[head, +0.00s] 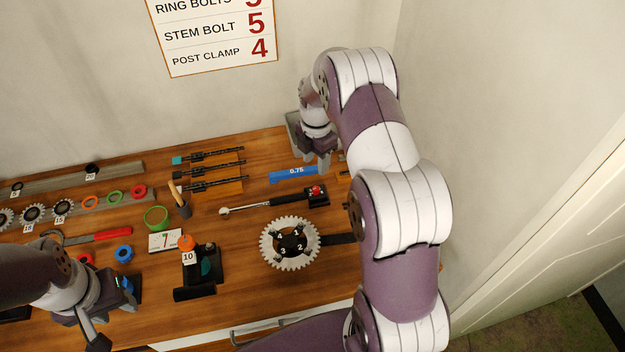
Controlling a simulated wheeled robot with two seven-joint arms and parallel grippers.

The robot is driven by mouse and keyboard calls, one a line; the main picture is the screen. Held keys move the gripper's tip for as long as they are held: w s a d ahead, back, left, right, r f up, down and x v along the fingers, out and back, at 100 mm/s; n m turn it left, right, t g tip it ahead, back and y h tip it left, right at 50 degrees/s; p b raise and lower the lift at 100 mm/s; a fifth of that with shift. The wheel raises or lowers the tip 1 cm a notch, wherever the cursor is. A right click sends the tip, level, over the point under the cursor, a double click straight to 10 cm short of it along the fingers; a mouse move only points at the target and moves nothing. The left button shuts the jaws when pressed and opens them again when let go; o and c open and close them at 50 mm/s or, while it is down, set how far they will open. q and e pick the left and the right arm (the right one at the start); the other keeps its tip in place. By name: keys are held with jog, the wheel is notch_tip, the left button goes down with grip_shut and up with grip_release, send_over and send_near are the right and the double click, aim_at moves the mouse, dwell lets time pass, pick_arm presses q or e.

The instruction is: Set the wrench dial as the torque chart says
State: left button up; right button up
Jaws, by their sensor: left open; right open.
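The torque chart (215,35) hangs on the back wall, its top cut off by the frame. It reads STEM BOLT 5 and POST CLAMP 4; the RING BOLTS number is partly cut off. The torque wrench (262,205) lies on the bench with its head to the left and a black block with a red knob (316,191) at its right end. The dial's setting is too small to read. My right gripper (322,165) is open above the bench, just behind the red knob and apart from it. My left gripper (115,325) is at the bench's front left, away from the wrench.
A toothed chainring (290,243) with numbered bolts sits in front of the wrench. A blue gauge marked 0.75 (293,175) lies behind it. A card reading 7 (165,241), an orange-capped item marked 10 (188,250), and a green ring (156,217) stand left.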

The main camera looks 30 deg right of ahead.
aim_at(316, 188)
jog(key=f+p, duration=0.1)
jog(key=f, duration=0.2)
jog(key=f+p, duration=0.1)
jog(key=f, duration=0.3)
jog(key=w+f+p, duration=0.1)
jog(key=f+p, duration=0.1)
jog(key=f, duration=0.2)
jog(key=shift+d+f, duration=0.15)
jog(key=shift+d, duration=0.15)
jog(key=shift+s+a+f, duration=0.15)
jog(key=shift+s+f, duration=0.05)
jog(key=shift+s, duration=0.1)
jog(key=shift+w+f, duration=0.15)
jog(key=shift+w, duration=0.1)
jog(key=c, duration=0.9)
grip_shut()
